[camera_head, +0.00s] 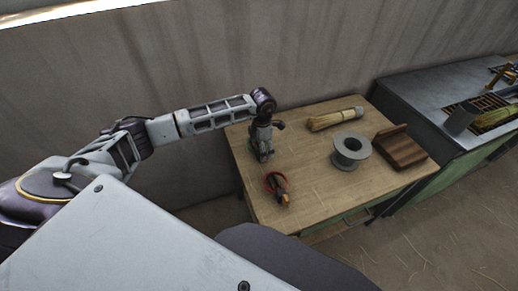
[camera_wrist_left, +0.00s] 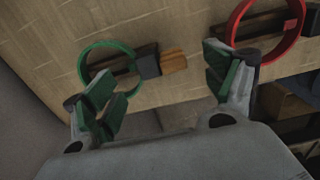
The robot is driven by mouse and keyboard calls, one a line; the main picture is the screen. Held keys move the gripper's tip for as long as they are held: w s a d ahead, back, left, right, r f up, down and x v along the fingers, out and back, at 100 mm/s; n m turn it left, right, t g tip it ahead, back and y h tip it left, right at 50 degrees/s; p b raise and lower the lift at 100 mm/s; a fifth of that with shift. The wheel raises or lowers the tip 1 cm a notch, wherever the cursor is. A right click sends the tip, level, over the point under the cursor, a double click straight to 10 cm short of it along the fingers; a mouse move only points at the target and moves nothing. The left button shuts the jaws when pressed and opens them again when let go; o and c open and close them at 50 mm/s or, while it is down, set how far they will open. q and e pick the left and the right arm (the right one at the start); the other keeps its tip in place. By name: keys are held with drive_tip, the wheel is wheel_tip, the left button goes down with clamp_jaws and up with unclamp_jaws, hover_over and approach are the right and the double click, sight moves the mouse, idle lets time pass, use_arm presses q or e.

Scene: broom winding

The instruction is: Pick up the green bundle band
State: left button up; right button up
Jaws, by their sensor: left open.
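The green bundle band (camera_wrist_left: 108,43) shows in the left wrist view as a thin ring on the wooden table (camera_head: 312,190). Its near edge lies by the left-hand finger's tip; whether they touch cannot be told. In the head view I cannot make out the band; my gripper covers that part of the table. My left gripper (camera_wrist_left: 160,80) is open with nothing between its green-padded fingers, pointing down at the table's left part in the head view (camera_head: 264,150). My right gripper is not in view.
A red ring (camera_head: 270,179) lies by a dark tool (camera_head: 282,190) near the table's front. A grey spool (camera_head: 350,152), a straw bundle (camera_head: 334,119) and a brown wooden block (camera_head: 402,151) are farther right. The wall (camera_head: 200,70) stands behind.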

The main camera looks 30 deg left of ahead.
use_arm(q)
drive_tip(key=f, duration=0.3)
drive_tip(key=shift+w, duration=0.2)
drive_tip(key=shift+d+f, duration=0.1)
drive_tip(key=shift+f, duration=0.3)
drive_tip(key=shift+c, duration=0.2)
drive_tip(key=c, duration=1)
drive_tip(key=shift+c, duration=0.7)
drive_tip(key=shift+r, duration=0.4)
wheel_tip(320, 180, up, 8)
drive_tip(key=shift+f, duration=0.1)
drive_tip(key=shift+r, duration=0.65)
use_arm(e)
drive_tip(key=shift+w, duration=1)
